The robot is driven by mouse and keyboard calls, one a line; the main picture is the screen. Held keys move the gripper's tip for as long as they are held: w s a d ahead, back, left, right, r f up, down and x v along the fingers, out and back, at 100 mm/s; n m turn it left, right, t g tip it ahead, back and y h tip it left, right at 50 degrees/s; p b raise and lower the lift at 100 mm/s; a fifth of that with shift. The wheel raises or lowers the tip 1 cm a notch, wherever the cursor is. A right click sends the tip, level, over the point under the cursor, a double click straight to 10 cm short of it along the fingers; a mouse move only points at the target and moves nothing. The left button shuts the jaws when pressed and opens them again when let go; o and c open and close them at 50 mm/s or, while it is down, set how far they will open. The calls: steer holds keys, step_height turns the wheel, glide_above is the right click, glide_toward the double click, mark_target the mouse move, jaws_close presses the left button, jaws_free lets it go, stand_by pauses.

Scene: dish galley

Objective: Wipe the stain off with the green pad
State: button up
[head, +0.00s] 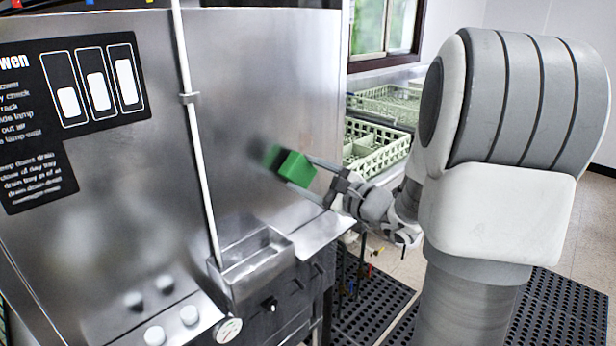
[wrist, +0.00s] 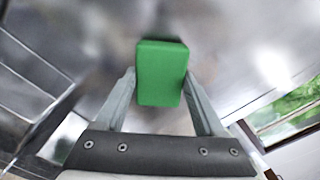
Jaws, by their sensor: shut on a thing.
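The green pad (head: 293,168) is a small block held between the two fingertips of my gripper (head: 301,174). In the wrist view the pad (wrist: 161,72) sits upright between the fingers, and my gripper (wrist: 160,80) is shut on its sides. The pad is in front of the steel machine panel (head: 255,75). A dim dark-green smudge, like its reflection, shows on the steel just left of it. I cannot tell whether the pad touches the panel. I cannot make out a distinct stain; the steel has blurred darker patches, and the pad hides part of it.
A white vertical pipe (head: 196,135) runs down the panel left of the pad. A small steel trough (head: 252,264) and knobs (head: 188,315) jut out below. Pale green dish racks (head: 372,148) stand behind my gripper. A dark label (head: 40,130) is at far left.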

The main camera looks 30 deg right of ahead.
steer(key=shift+w+a, duration=0.2)
steer(key=shift+w, duration=0.4)
steer(key=shift+w+d+b, duration=0.1)
steer(key=shift+w+d, duration=0.1)
steer(key=shift+d, duration=0.45)
steer(key=shift+w+d+b, duration=0.1)
steer(key=shift+w+d, duration=0.1)
steer(key=shift+d, duration=0.5)
steer(key=shift+w+d+b, duration=0.1)
steer(key=shift+w+d, duration=0.1)
steer(key=shift+d, duration=0.45)
